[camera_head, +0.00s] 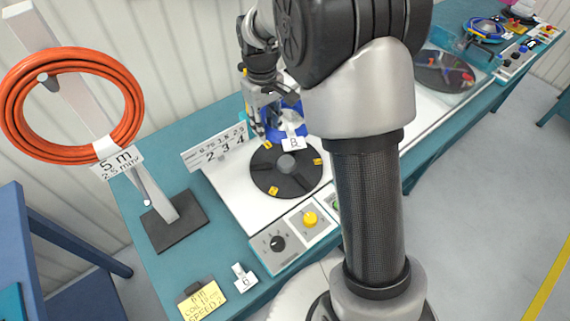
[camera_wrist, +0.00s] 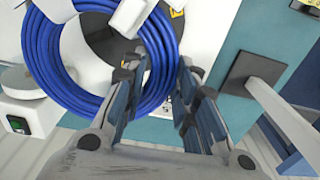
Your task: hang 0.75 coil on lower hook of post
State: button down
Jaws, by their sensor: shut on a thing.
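A blue cable coil shows as a ring in the wrist view (camera_wrist: 48,62) and is partly hidden by my gripper and arm in the head view (camera_head: 294,106). My gripper (camera_wrist: 160,72) is shut on the coil's near side, with the bundle between its fingers; it also shows in the head view (camera_head: 262,128). A white tag (camera_head: 293,143) hangs by the coil. The pale post (camera_head: 80,85) stands at left on a dark base (camera_head: 182,220). Its lower hook (camera_head: 146,201) is bare. An orange coil (camera_head: 20,110) labelled 5 m hangs on the upper hook.
A black turntable (camera_head: 268,180) with yellow marks sits below the coil on a white unit. A sign (camera_head: 215,150) stands between it and the post. Dials (camera_head: 278,243), a small numbered tag (camera_head: 243,278) and a yellow note (camera_head: 202,303) are at the front. The teal bench (camera_head: 130,220) around the post is largely clear.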

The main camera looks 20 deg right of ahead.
notch_tip(320, 180, down, 20)
jog(key=b, duration=0.5)
jog(key=shift+r, duration=0.2)
jog(key=shift+f+b, duration=0.1)
jog(key=shift+b, duration=0.2)
jog(key=c, duration=1.3)
grip_release()
jog(key=shift+f, duration=0.1)
